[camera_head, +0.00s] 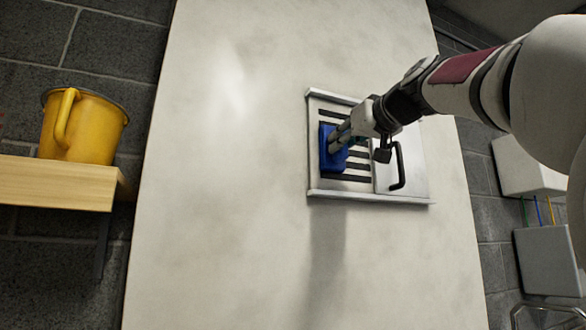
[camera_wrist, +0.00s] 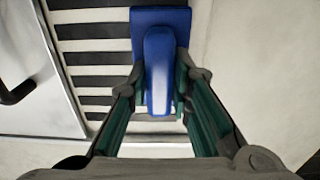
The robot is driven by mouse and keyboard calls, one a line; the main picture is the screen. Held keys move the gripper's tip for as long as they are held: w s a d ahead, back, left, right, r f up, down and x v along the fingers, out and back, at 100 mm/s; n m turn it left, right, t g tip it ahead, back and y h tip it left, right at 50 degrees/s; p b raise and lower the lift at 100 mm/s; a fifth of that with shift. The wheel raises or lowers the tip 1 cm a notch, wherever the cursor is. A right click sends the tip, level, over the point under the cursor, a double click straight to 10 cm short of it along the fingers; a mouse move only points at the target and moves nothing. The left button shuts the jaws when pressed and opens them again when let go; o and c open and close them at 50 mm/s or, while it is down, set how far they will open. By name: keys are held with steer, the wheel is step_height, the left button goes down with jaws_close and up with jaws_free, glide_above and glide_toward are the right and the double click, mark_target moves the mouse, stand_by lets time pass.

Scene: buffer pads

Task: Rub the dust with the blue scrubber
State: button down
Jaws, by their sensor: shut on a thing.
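The blue scrubber (camera_head: 328,158) is in front of the left part of a slatted vent (camera_head: 345,177) on a pale upright panel (camera_head: 230,200). My gripper (camera_head: 340,135) is shut on the scrubber's handle. In the wrist view the scrubber (camera_wrist: 158,60) points away from me, its handle between the two fingers (camera_wrist: 160,85). Its flat head overlaps the right end of the dark slats. I cannot tell whether its face touches the vent. Faint grey smudges show on the panel, but I cannot tell whether they are dust. Any dust behind the scrubber is hidden.
A light sliding door (camera_head: 415,160) with a black handle (camera_head: 399,168) covers the vent's right part, close to my gripper. Rails edge the vent above and below. A yellow bucket (camera_head: 85,125) stands on a wooden shelf (camera_head: 55,183) at left. Grey boxes (camera_head: 548,262) hang at right.

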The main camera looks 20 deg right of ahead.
steer(key=shift+w+a, duration=0.1)
steer(key=shift+a, duration=0.4)
steer(key=s+b, duration=0.1)
steer(key=s, duration=0.5)
steer(key=shift+s, duration=0.1)
stand_by(0.4)
steer(key=shift+s, duration=1.45)
